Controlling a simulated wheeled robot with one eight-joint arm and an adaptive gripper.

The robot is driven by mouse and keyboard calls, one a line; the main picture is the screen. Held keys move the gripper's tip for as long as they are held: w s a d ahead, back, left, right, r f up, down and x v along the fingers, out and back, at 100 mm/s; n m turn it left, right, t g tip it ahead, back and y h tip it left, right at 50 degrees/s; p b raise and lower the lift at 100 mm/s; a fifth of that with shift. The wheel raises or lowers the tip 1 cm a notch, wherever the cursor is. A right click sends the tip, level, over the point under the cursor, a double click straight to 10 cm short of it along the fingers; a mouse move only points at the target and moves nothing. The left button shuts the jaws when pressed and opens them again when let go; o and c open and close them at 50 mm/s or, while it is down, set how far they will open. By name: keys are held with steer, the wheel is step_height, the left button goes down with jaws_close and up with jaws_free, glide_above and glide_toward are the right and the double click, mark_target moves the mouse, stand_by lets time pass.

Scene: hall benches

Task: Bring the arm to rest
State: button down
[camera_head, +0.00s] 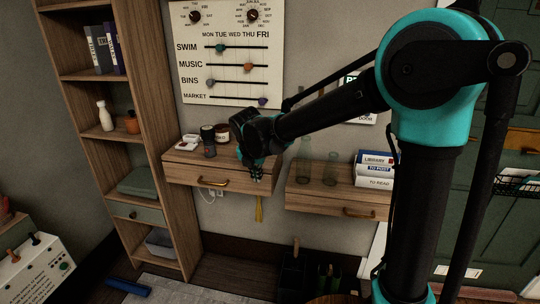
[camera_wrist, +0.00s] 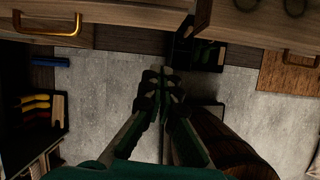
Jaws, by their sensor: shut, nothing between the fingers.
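My gripper (camera_head: 257,170) shows in the head view in front of the left wall drawer shelf (camera_head: 180,176), near its right end. My arm reaches out to it from the right side of the picture. In the wrist view my gripper (camera_wrist: 162,76) points down toward the grey floor, with its fingertips together and nothing between them. A yellow tassel (camera_head: 259,209) hangs just below the gripper in the head view; I cannot tell exactly what it hangs from.
The right drawer shelf (camera_head: 300,191) holds glass bottles (camera_head: 330,170) and boxes (camera_head: 375,170). A dark cup (camera_head: 208,140) stands on the left shelf. A tall wooden bookcase (camera_head: 159,125) is at left. In the wrist view, a dark bin (camera_wrist: 205,55) stands below; bare floor (camera_wrist: 100,90) shows left.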

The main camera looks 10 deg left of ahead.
steer(key=s+d+f+m, duration=0.2)
steer(key=s+d+m, duration=0.1)
steer(key=d+m, duration=0.7)
steer(key=s+d+f+m, duration=0.25)
steer(key=d+m, duration=0.55)
steer(key=d, duration=0.4)
steer(key=s+d+f+m, duration=0.6)
steer(key=s+d+m, duration=0.5)
steer(key=m, duration=0.4)
steer(key=shift+s+d+m, duration=0.15)
steer(key=shift+s+m, duration=0.25)
steer(key=shift+s, duration=0.25)
